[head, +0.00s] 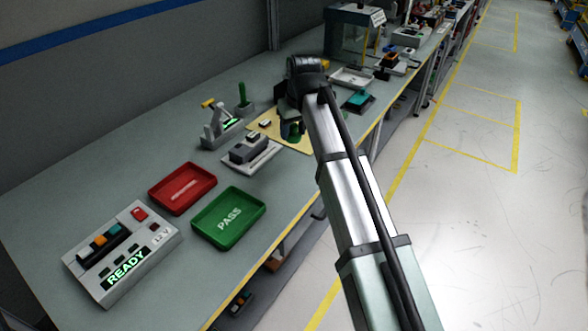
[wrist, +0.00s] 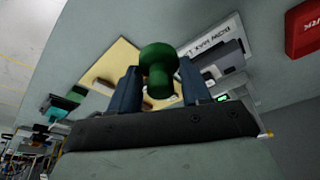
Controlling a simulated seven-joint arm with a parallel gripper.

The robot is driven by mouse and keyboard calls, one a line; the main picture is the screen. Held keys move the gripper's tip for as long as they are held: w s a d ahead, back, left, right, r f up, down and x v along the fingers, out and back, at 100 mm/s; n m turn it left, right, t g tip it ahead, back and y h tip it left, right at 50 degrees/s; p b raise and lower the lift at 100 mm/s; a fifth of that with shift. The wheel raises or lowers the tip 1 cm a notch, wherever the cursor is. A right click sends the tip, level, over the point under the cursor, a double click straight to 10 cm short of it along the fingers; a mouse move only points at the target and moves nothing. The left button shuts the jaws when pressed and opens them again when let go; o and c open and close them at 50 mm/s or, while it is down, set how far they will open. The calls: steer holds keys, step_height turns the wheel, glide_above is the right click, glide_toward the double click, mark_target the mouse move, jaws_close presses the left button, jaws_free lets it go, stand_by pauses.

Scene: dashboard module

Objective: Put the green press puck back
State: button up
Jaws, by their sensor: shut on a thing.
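The green press puck (wrist: 159,62) has a round head and a narrower stem. In the wrist view it sits between the two fingers of my gripper (wrist: 158,88), which is shut on it. In the head view my gripper (head: 292,130) is over the tan mat (head: 268,121), with a bit of green showing at the fingers. A small press-like fixture (head: 222,128) with a yellow-tipped handle stands to the left of my gripper. An upright green handle-like piece (head: 243,96) stands on a dark base behind it. Whether the puck touches anything below is unclear.
A grey module on a white labelled plate (head: 262,160) lies in front of the mat. A red tray (head: 160,198), a green PASS tray (head: 207,235) and a READY control box (head: 78,263) stand nearer. A teal block (head: 358,101) and a white tray (head: 345,82) lie beyond my arm.

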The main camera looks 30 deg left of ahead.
steer(key=shift+s+d+f+n, duration=0.1)
steer(key=shift+s+d+n, duration=0.15)
steer(key=shift+n, duration=0.05)
steer(key=shift+d+f+n, duration=0.1)
steer(key=shift+f+n, duration=0.05)
steer(key=shift+n, duration=0.15)
steer(key=shift+f, duration=4.9)
steer(key=shift+f, duration=0.1)
steer(key=o, duration=0.9)
steer(key=shift+o, duration=0.2)
steer(key=v, duration=1.2)
steer(key=shift+w, duration=0.15)
